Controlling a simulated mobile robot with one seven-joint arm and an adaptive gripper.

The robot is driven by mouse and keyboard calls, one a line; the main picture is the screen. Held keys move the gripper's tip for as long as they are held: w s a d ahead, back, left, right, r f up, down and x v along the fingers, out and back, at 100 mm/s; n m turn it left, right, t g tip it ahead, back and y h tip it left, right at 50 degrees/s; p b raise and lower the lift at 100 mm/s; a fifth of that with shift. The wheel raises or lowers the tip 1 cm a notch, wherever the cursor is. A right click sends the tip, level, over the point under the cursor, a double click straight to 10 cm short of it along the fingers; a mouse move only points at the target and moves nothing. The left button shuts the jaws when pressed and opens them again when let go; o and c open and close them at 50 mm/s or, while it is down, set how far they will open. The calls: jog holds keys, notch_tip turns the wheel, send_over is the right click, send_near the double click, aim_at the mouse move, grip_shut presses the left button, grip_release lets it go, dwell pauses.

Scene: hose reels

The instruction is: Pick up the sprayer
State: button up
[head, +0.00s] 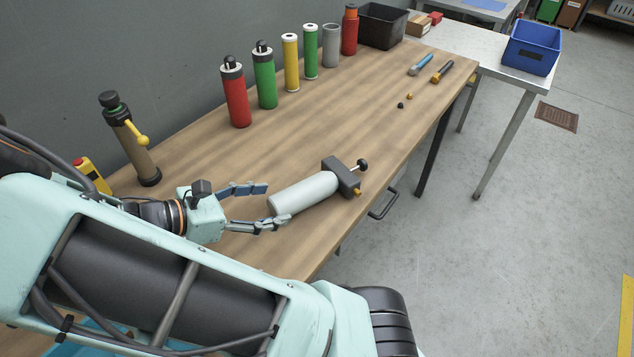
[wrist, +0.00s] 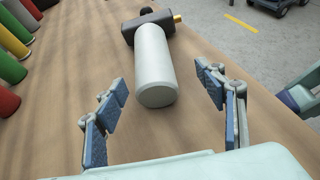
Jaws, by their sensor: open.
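The sprayer (head: 303,193) lies on its side on the wooden bench, a pale grey-white cylinder with a dark block head, a black knob and a small brass nozzle. My gripper (head: 274,204) is open and empty at the sprayer's plain rounded end, with the head pointing away from it. In the wrist view the sprayer's body (wrist: 154,65) lies ahead, its near end between the spread fingertips (wrist: 162,84). A gap shows on both sides there. In the head view one finger appears close to the body; contact cannot be told.
A brown cylinder with a yellow lever (head: 137,150) stands at the left by the wall. Several coloured cylinders (head: 265,80) stand along the back, with a black bin (head: 382,25) beyond. Small tools (head: 441,71) lie at the far right. The middle of the bench (head: 210,160) is clear.

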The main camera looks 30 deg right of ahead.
aim_at(308, 193)
jog(key=shift+d+f+h, duration=0.25)
jog(key=shift+f+h, duration=0.05)
jog(key=x, duration=0.4)
jog(key=shift+d+f+b, duration=0.1)
jog(key=shift+d+b, duration=0.2)
jog(key=shift+d, duration=0.05)
jog(key=shift+w+x, duration=0.15)
jog(key=shift+x, duration=1.3)
jog(key=shift+w+x, duration=0.2)
jog(key=shift+x, duration=1.25)
jog(key=shift+r, duration=0.25)
jog(key=c, duration=1.6)
jog(key=shift+r, duration=0.15)
